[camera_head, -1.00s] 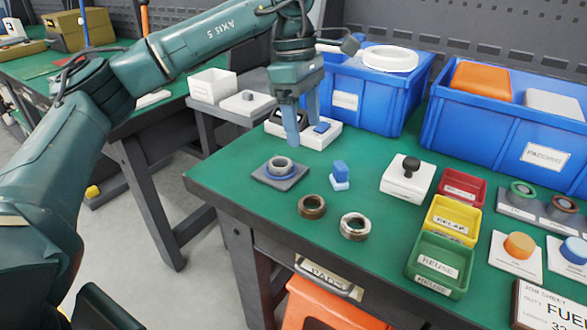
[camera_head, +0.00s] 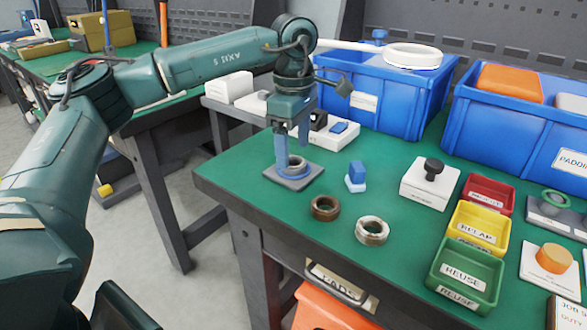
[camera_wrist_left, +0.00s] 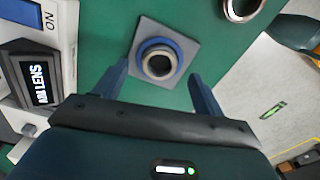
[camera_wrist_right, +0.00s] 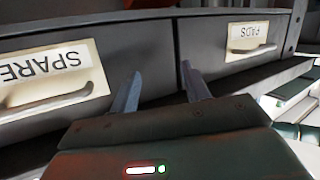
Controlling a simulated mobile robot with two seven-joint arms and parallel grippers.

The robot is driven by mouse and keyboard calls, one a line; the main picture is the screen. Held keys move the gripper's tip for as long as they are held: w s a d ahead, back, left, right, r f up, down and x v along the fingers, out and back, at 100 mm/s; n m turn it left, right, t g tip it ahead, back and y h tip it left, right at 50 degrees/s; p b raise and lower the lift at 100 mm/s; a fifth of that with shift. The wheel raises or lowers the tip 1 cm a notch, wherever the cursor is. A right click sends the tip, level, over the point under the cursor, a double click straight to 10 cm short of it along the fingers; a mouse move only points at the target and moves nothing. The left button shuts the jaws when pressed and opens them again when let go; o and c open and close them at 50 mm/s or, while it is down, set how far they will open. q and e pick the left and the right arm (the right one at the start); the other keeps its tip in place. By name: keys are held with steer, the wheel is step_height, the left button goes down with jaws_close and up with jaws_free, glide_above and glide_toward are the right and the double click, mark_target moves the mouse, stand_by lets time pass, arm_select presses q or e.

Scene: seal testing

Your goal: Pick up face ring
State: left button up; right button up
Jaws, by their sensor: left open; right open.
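A metallic grey ring (camera_head: 295,162) sits in a blue collar on a square grey plate (camera_head: 308,178) near the table's left edge. In the left wrist view the ring (camera_wrist_left: 158,64) and blue collar lie ahead, between the fingers in the picture. My left gripper (camera_head: 292,156) is open and points down just above the ring; its fingers partly hide it. A brown ring (camera_head: 325,208) and a silver-brown ring (camera_head: 372,231) lie loose on the green top, to the right. My right gripper (camera_wrist_right: 160,74) is open and empty, facing drawer fronts; it is outside the head view.
A small blue block (camera_head: 356,173) stands right of the plate. A white box with a black knob (camera_head: 432,170), red, yellow and green trays (camera_head: 467,272), and blue bins (camera_head: 385,105) are farther right and behind. A white device with a display (camera_wrist_left: 40,85) is close to the left gripper.

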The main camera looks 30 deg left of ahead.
mark_target(293, 161)
arm_select(q)
step_height(293, 161, down, 2)
steer(key=shift+f, duration=0.25)
arm_select(e)
steer(key=shift+w+t, duration=0.1)
steer(key=shift+t, duration=0.2)
arm_select(q)
steer(key=shift+c, duration=0.5)
steer(key=c, duration=1)
steer(key=shift+o, duration=0.2)
step_height(293, 161, up, 10)
steer(key=p, duration=0.2)
arm_select(e)
steer(key=shift+s+d+r+m+g, duration=0.15)
steer(key=shift+s+m+g, duration=0.15)
steer(key=shift+s+g, duration=0.45)
